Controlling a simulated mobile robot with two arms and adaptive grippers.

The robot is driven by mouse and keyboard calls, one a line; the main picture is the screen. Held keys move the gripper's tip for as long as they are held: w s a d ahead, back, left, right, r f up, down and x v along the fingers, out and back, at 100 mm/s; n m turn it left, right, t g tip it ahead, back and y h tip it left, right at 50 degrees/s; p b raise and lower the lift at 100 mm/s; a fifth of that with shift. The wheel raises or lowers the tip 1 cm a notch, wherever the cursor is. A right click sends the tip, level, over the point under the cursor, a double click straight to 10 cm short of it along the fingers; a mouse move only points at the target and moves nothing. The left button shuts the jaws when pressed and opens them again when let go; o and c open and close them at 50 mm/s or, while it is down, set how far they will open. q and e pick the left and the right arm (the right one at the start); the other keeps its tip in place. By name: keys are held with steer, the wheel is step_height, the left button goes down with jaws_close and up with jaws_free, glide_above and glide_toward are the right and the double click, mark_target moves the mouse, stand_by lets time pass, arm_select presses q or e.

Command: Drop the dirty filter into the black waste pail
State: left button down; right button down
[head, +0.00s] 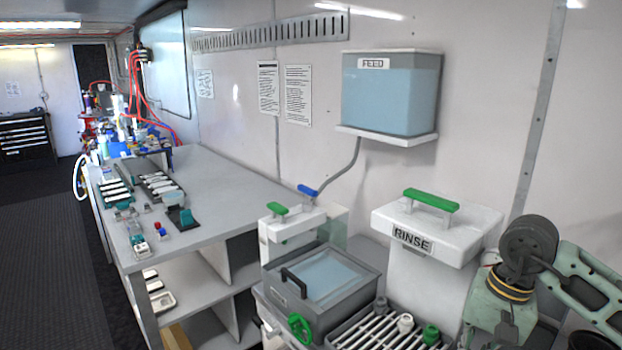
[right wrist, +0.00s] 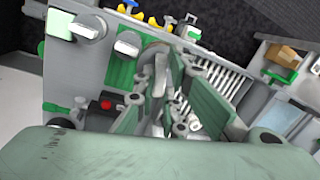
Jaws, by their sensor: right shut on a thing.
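My right gripper (right wrist: 160,92) shows in the right wrist view with its green fingers around a small greyish thing (right wrist: 156,56), which looks like the dirty filter. The fingers hide much of it. In the head view my right arm comes in at the lower right, and its gripper is not visible there. My left gripper is not in view.
A white RINSE tank (head: 436,225) with a green handle stands left of my right arm. A slatted drain rack (head: 370,328) with small fittings is below it. A grey lidded basin (head: 318,283) stands beside the rack. A FEED tank (head: 392,95) hangs above.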

steer(key=s+a+f+n, duration=0.2)
steer(key=s+a+n, duration=0.1)
steer(key=s+a, duration=0.1)
steer(key=s+a+f+n+g+b, duration=0.1)
steer(key=s+a+f+n, duration=0.2)
steer(key=s, duration=0.3)
steer(key=shift+s+a+f+n, duration=0.3)
steer(key=shift+s+a+n, duration=0.1)
steer(key=shift+a, duration=0.1)
